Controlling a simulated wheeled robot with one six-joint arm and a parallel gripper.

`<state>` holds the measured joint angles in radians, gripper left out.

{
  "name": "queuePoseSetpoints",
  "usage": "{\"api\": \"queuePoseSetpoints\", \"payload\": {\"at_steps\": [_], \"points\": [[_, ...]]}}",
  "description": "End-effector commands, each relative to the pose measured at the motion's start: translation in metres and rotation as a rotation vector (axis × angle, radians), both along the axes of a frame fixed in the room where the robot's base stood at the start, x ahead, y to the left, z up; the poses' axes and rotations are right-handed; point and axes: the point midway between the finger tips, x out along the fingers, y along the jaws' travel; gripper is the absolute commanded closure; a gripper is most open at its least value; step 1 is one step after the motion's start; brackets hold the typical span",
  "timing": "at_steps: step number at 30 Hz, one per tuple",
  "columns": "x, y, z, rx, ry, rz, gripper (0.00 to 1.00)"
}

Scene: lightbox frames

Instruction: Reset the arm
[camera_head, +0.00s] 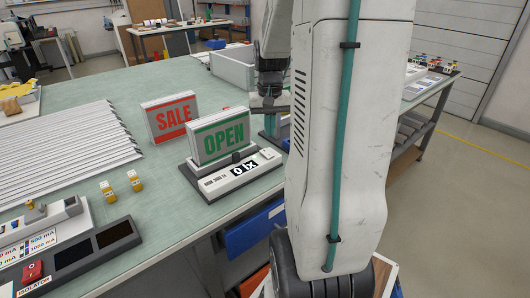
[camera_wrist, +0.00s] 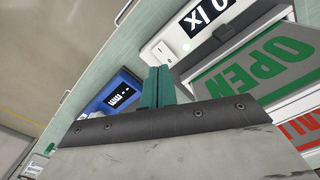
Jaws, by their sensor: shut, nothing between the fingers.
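My arm is folded upright in the head view, with a large white link and a green cable filling the centre right. My gripper shows in the wrist view as a pair of green fingers (camera_wrist: 157,88) pressed together with nothing between them. In the head view the gripper itself is mostly hidden behind my arm. The fingers point toward the table's front edge, close to the base of the green OPEN sign (camera_head: 221,137) in the picture. The OPEN sign also shows in the wrist view (camera_wrist: 262,66), on a white base with a 0/X display (camera_head: 243,168).
A red SALE sign (camera_head: 172,117) stands behind the OPEN sign. A blue bin (camera_head: 246,232) sits under the edge. Floor at right is clear.

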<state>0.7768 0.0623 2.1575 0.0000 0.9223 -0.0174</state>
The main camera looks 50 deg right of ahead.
Motion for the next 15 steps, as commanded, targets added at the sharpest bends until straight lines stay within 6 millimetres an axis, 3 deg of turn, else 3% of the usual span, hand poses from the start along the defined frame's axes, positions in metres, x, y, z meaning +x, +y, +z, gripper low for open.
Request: {"api": "queuePoseSetpoints", "payload": {"at_steps": [11,15], "points": [[-0.001,0.001,0.0,0.006,0.007,-0.001,1.0],[-0.021,0.023,-0.005,0.058,0.06,0.0,1.0]]}}
